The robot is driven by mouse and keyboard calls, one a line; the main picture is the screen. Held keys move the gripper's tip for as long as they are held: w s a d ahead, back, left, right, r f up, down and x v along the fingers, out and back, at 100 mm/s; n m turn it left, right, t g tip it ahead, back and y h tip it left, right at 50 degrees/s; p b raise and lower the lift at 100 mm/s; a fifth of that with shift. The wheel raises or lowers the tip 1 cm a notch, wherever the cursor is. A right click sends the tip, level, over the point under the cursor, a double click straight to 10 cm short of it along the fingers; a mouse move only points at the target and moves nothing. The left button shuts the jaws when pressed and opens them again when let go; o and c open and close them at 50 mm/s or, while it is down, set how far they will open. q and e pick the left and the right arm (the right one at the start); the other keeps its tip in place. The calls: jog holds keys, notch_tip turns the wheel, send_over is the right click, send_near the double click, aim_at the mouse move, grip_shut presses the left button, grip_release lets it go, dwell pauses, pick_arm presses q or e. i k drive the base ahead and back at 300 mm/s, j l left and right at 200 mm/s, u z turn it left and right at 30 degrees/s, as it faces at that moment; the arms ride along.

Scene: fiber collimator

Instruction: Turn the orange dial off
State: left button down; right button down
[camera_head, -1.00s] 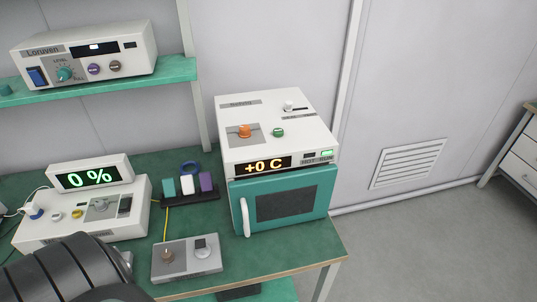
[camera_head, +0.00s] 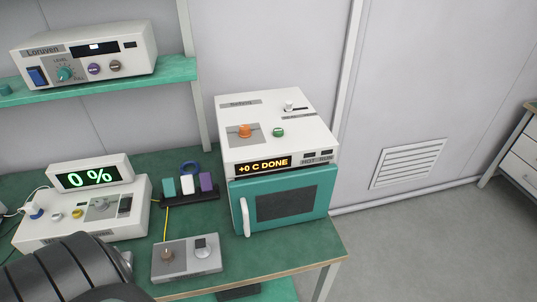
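The orange dial (camera_head: 245,131) stands on a grey plate on top of the white oven-like device (camera_head: 312,130) with a teal door. The device's display (camera_head: 263,165) reads "+0 C DONE" in orange. A green button (camera_head: 278,132) and a small white knob or switch (camera_head: 289,106) are also on its top. The door (camera_head: 321,190) with a white handle is closed. A dark grey ribbed part of my own arm shows at the lower left. Neither gripper's fingers are in view, and nothing touches the dial.
A grey box with a knob (camera_head: 187,260) sits on the green bench in front. A rack with coloured blocks (camera_head: 191,198) stands left of the device. A "0 %" unit (camera_head: 90,205) is at the left, and a shelf (camera_head: 110,82) holds another instrument.

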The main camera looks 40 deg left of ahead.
aim_at(245, 132)
jog(key=u, duration=1.3)
